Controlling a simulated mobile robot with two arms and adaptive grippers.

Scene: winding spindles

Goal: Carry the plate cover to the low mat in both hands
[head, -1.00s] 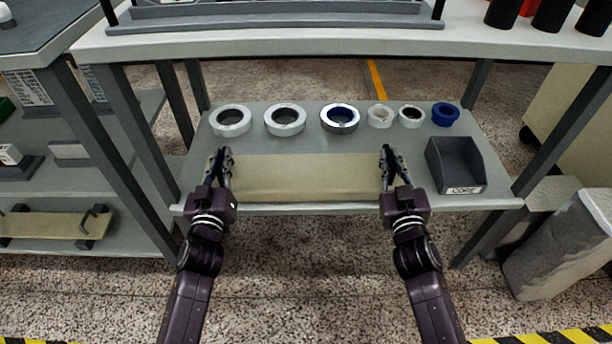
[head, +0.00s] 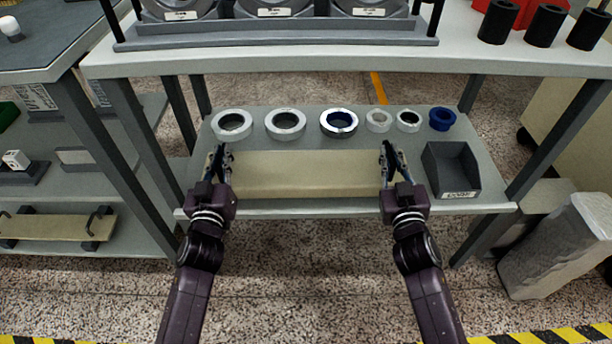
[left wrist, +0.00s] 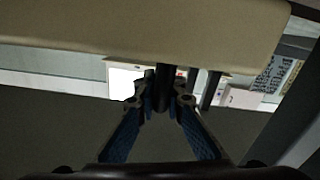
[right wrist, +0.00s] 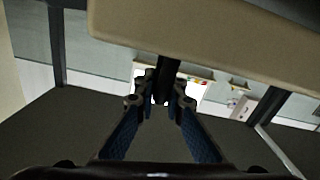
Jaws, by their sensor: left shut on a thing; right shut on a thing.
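The plate cover is a long beige board (head: 305,174) in the head view, held level between my two grippers over the front part of the low grey shelf. My left gripper (head: 219,154) is shut at its left end, and my right gripper (head: 389,152) is shut at its right end. In the left wrist view the cover (left wrist: 140,35) spans the top, with a dark handle bar between the fingers. The right wrist view likewise shows the cover (right wrist: 200,40) and a dark handle bar. I cannot make out a separate mat; the cover may hide it.
Several rings, including a white one (head: 232,125) and a blue one (head: 442,119), line the shelf (head: 300,207) behind the cover. A dark bin (head: 451,172) stands right of it. The upper bench (head: 330,60) overhangs behind. A similar beige board (head: 45,227) lies at far left.

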